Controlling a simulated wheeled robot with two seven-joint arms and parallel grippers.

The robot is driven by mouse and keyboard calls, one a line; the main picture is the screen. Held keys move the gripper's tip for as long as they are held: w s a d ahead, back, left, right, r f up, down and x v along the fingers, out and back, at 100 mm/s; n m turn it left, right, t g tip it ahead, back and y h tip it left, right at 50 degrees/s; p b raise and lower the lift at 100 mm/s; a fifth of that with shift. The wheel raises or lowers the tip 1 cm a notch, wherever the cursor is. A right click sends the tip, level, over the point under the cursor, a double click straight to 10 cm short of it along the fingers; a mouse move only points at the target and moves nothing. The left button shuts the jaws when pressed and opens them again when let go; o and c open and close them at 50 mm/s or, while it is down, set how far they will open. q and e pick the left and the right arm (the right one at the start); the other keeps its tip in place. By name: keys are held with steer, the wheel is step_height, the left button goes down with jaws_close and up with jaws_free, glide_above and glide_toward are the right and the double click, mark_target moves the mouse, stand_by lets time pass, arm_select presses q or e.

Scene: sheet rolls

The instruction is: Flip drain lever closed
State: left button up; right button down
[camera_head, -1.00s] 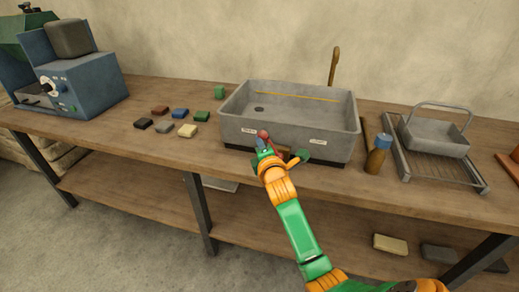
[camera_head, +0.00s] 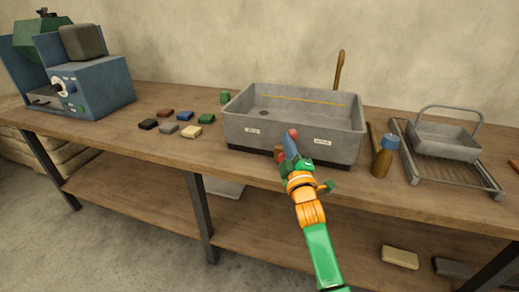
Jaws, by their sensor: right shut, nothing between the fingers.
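A grey basin (camera_head: 237,131) stands on the wooden bench with two small white labels on its front, too small to read. A lever with a red ball knob (camera_head: 293,133) rises in front of the basin wall, tilted a little right, its knob between the labels and nearer the right one. Its base is mostly hidden by my right gripper (camera_head: 291,154). My right gripper is at the lever, shut with nothing between its fingers; whether it touches the lever cannot be told. My left gripper is out of view.
Several coloured blocks (camera_head: 191,131) lie left. A blue machine (camera_head: 95,88) stands far left. Bench between blocks and machine is clear.

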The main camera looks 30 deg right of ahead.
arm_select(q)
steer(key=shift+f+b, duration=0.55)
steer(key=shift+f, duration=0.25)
arm_select(e)
steer(key=shift+s+d+f+m+h, duration=0.2)
steer(key=shift+s+d+m+h, duration=0.25)
steer(key=shift+m, duration=0.55)
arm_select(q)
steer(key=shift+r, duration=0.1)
arm_select(e)
steer(key=shift+r, duration=0.1)
